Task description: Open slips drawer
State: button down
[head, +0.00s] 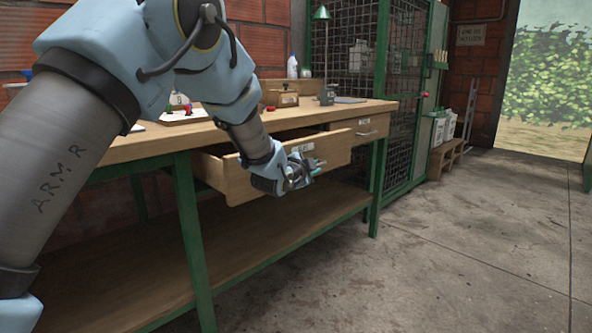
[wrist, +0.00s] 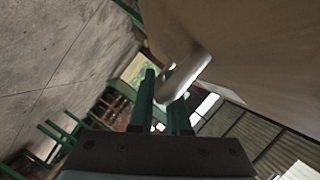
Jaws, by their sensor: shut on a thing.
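A wooden drawer (head: 275,168) under the workbench stands pulled out, its inside partly showing behind the front. Its front has a small pale label (head: 302,148), too small to read. My gripper (head: 312,168) is at the drawer's front, just below the label. In the wrist view my two green fingers (wrist: 163,88) are shut on a pale metal drawer handle (wrist: 188,72), close to the wooden drawer front (wrist: 255,45). The handle is mostly hidden by my gripper in the head view.
A second labelled drawer (head: 368,127) to the right is shut. The bench top (head: 120,150) holds a wooden box (head: 284,99) and bottles. A lower shelf (head: 250,235) and green bench legs (head: 190,235) are below. The concrete floor (head: 450,240) at right is clear.

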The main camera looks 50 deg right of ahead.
jog(key=s+a, duration=0.1)
jog(key=s, duration=1.5)
jog(key=shift+s, duration=0.35)
jog(key=c, duration=0.9)
grip_release()
jog(key=p+v, duration=0.1)
jog(key=v, duration=1)
jog(key=shift+d+p, duration=0.1)
jog(key=shift+p, duration=0.2)
jog(key=shift+s, duration=0.1)
